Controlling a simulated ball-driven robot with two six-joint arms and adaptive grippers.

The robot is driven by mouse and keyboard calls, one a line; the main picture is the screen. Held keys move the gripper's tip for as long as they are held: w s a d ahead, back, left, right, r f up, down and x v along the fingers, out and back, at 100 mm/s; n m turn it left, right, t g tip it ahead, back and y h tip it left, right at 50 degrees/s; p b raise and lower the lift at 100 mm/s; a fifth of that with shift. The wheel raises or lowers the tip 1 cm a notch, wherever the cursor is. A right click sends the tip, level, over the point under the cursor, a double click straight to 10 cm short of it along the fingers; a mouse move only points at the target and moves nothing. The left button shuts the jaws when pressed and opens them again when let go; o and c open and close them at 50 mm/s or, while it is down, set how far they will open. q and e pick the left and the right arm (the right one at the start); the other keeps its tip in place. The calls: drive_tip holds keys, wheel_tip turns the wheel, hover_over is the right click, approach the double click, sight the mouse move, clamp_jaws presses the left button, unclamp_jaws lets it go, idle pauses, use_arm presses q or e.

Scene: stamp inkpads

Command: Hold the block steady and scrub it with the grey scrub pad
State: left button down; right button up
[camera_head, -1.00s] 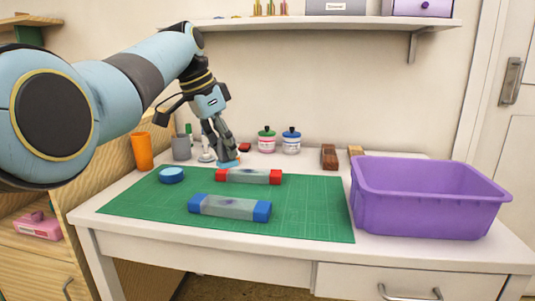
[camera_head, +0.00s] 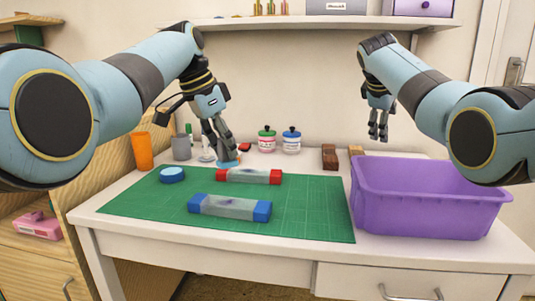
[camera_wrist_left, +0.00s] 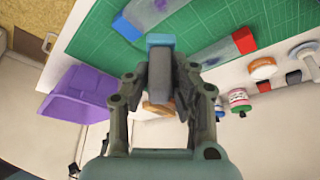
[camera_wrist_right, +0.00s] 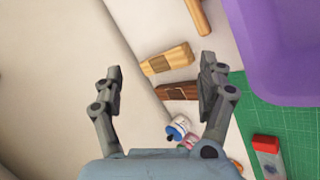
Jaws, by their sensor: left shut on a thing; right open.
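Two clear blocks with dark smudges lie flat on the green mat: a blue-ended block (camera_head: 229,206) in front and a red-ended block (camera_head: 248,176) behind. The red-ended block also shows in the right wrist view (camera_wrist_right: 267,150). My left gripper (camera_head: 228,157) points down at the mat's back edge, behind the blocks and touching neither. It is shut on a grey thing with a blue end (camera_wrist_left: 160,75); I cannot tell for sure whether this is the scrub pad. My right gripper (camera_head: 378,135) is open and empty, raised above the back right of the table.
A purple tub (camera_head: 430,215) fills the table's right side. A round blue pad (camera_head: 172,174) lies on the mat (camera_head: 300,215). An orange cup (camera_head: 142,151), a grey cup (camera_head: 181,148), two jars (camera_head: 291,141) and brown wooden pieces (camera_head: 329,157) stand behind. The mat's front right is clear.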

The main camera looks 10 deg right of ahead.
drive_tip(key=w+a+r+n+y, duration=0.1)
drive_tip(key=a+n+y, duration=0.15)
drive_tip(key=a, duration=0.95)
drive_tip(key=n+g+y, duration=0.3)
drive_tip(key=n+g, duration=0.1)
drive_tip(key=g, duration=0.1)
hover_over(268, 206)
wheel_tip(268, 206, down, 6)
wheel_tip(268, 206, down, 11)
drive_tip(key=shift+s+r, duration=0.1)
drive_tip(key=c, duration=1.5)
